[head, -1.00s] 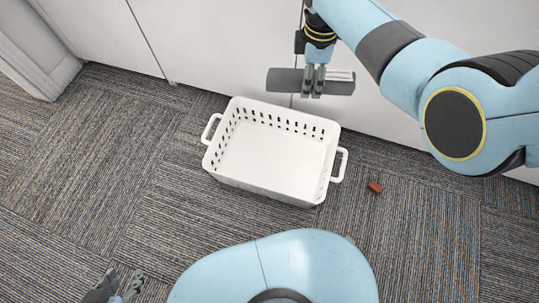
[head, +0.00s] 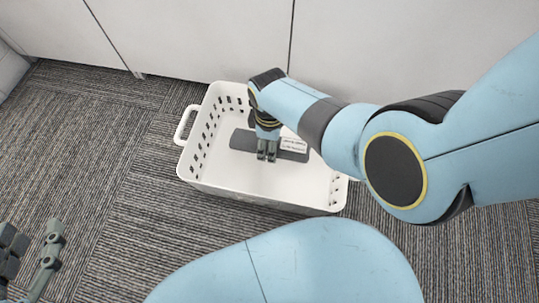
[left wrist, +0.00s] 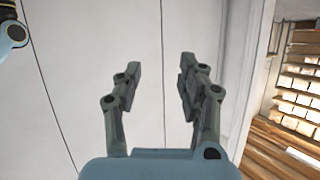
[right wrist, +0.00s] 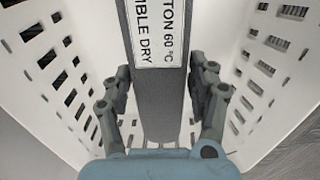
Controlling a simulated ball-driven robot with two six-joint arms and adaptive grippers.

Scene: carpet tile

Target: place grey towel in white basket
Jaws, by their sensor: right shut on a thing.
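The white basket (head: 215,184) with slotted walls stands on the carpet in the middle of the head view. The grey towel (head: 240,140), a flat folded strip with a white care label, is inside the basket's outline. My right gripper (head: 267,157) reaches down into the basket and is shut on the towel's middle. In the right wrist view the towel (right wrist: 160,105) runs between the fingers, with basket walls on both sides. Whether the towel touches the basket floor cannot be told. My left gripper (head: 28,250) is open and empty at the lower left.
A pale cabinet front (head: 190,40) stands close behind the basket. Striped grey carpet (head: 95,150) is clear to the left. My right arm covers the basket's right end. The left wrist view shows wooden shelving (left wrist: 298,95) at its right edge.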

